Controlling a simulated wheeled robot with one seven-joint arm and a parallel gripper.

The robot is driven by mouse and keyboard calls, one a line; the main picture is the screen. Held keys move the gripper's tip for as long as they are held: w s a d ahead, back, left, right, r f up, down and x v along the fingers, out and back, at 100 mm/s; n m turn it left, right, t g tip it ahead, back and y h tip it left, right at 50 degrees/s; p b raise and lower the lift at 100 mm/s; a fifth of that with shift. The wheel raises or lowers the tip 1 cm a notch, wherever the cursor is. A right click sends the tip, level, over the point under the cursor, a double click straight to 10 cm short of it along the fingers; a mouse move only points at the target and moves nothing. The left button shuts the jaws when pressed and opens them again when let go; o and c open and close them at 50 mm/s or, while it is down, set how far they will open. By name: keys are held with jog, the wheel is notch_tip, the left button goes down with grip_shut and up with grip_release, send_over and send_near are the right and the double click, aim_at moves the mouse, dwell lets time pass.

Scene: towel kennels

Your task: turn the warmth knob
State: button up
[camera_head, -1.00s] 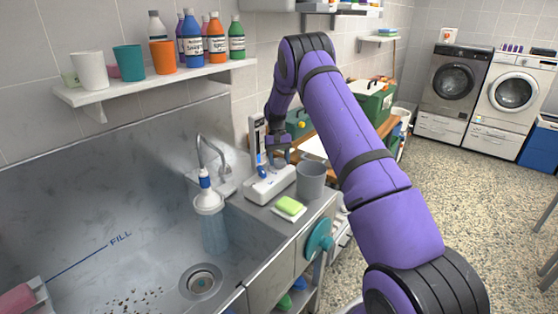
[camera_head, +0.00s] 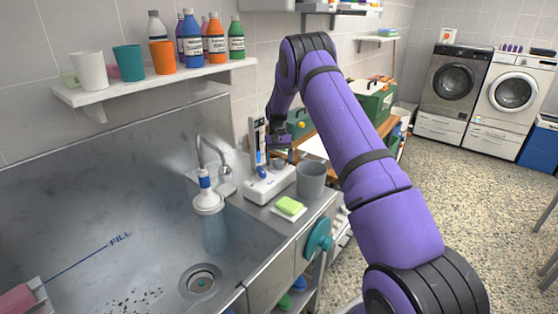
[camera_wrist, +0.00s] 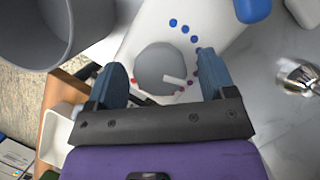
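In the head view, my gripper (camera_head: 277,152) is over the white unit (camera_head: 270,184) beside the sink, and the knob is hard to make out there.
A blue part (camera_head: 263,172) is on the unit's front. A grey cup (camera_head: 311,181) and a green sponge (camera_head: 289,205) are close by on the right. The tap (camera_head: 212,153) and a soap bottle (camera_head: 212,222) are to the left, by the sink.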

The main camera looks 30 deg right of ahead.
jog(key=shift+r, duration=0.1)
jog(key=v, duration=1)
jog(key=shift+r, duration=0.25)
jog(key=shift+w+d, duration=0.1)
jog(key=shift+w, duration=0.05)
jog(key=s+a+r+n+t, duration=0.1)
jog(key=s+a+r, duration=0.3)
jog(key=s+r, duration=0.3)
jog(key=s+a+r+t+h, duration=0.15)
jog(key=s+a+r, duration=0.35)
jog(key=r, duration=0.5)
jog(key=s+a+r+n+t+y, duration=0.1)
jog(key=s+a+r+t, duration=0.15)
jog(key=s+r, duration=0.5)
jog(key=s+a+r+n+t+h, duration=0.1)
jog(key=s+a+r, duration=0.15)
jog(key=s, duration=0.45)
jog(key=s+a+r+t, duration=0.1)
jog(key=s+a, duration=0.2)
jog(key=s, duration=0.4)
jog(key=s+a+f+n+t, duration=0.1)
jog(key=s+f, duration=0.1)
jog(key=s, duration=0.5)
jog(key=s+a+f+n+t, duration=0.1)
jog(key=s+a+f, duration=0.1)
jog(key=s, duration=0.6)
jog(key=shift+s+a+f, duration=0.15)
jog(key=shift+s+f, duration=0.1)
jog(key=shift+f, duration=0.05)
